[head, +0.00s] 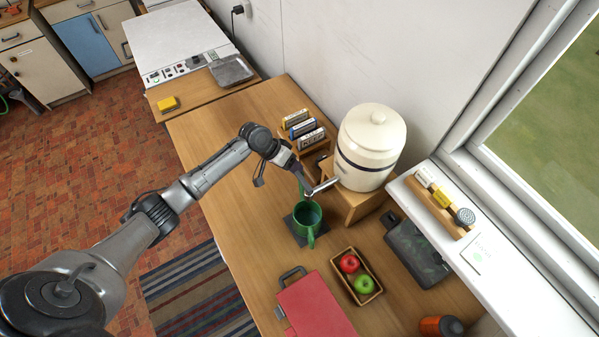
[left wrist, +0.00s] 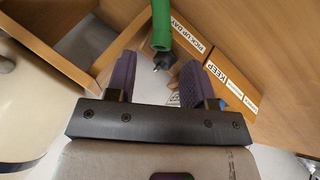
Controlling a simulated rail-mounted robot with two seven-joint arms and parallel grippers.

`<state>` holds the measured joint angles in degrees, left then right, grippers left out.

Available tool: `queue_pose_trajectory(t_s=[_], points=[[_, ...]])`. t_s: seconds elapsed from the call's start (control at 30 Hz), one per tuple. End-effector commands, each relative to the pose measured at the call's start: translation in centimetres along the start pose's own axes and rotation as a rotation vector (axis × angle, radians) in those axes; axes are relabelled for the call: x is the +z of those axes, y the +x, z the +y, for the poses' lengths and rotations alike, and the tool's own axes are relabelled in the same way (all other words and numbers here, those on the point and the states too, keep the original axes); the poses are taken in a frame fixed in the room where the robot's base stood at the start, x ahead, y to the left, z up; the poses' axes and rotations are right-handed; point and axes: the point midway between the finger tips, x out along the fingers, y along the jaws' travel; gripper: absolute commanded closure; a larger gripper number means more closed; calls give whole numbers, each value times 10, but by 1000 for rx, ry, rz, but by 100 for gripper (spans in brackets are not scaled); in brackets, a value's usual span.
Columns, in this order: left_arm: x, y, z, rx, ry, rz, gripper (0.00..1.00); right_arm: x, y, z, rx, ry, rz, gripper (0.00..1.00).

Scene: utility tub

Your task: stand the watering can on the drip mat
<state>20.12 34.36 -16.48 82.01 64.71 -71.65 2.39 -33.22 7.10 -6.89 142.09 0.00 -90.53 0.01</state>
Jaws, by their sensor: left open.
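The green watering can (head: 307,214) stands upright on the dark square drip mat (head: 297,233), with its handle toward the front and its spout rising toward the back. The mat's edges show around its base. My left gripper (head: 318,187) is above and behind the can, close to the spout, between the can and the crock's stand. In the left wrist view the two purple-grey fingers (left wrist: 158,68) are apart, with nothing held between them. The green spout (left wrist: 161,25) shows just beyond them with a dark tip. My right gripper is not in view.
A cream crock (head: 371,145) on a wooden stand (head: 355,203) is close to the right of the gripper. A rack of labelled packets (head: 302,127) stands behind. A fruit tray (head: 356,276), red case (head: 316,305) and dark flat container (head: 415,253) lie in front. The left tabletop is clear.

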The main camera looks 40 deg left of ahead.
Motion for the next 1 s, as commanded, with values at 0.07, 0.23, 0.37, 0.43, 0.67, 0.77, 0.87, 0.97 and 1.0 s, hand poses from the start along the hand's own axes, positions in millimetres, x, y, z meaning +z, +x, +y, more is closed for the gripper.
queue_pose_trajectory(t_s=[0.07,0.23,0.37,0.43,0.67,0.77,0.87,0.97,1.0], points=[[1,-13,-1,-2,2,0,52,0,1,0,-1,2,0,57],[0,-34,-1,-2,1,-1,52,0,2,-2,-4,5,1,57],[0,-43,0,0,1,0,52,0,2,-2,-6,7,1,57],[0,-45,0,0,1,-1,52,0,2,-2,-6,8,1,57],[19,-32,9,-10,29,-26,52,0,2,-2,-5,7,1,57],[58,-6,28,-38,91,-65,52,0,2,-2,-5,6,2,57],[111,18,54,-83,168,-100,52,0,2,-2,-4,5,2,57],[160,28,79,-136,227,-113,52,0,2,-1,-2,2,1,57],[178,29,88,-159,242,-113,52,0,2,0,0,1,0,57]])
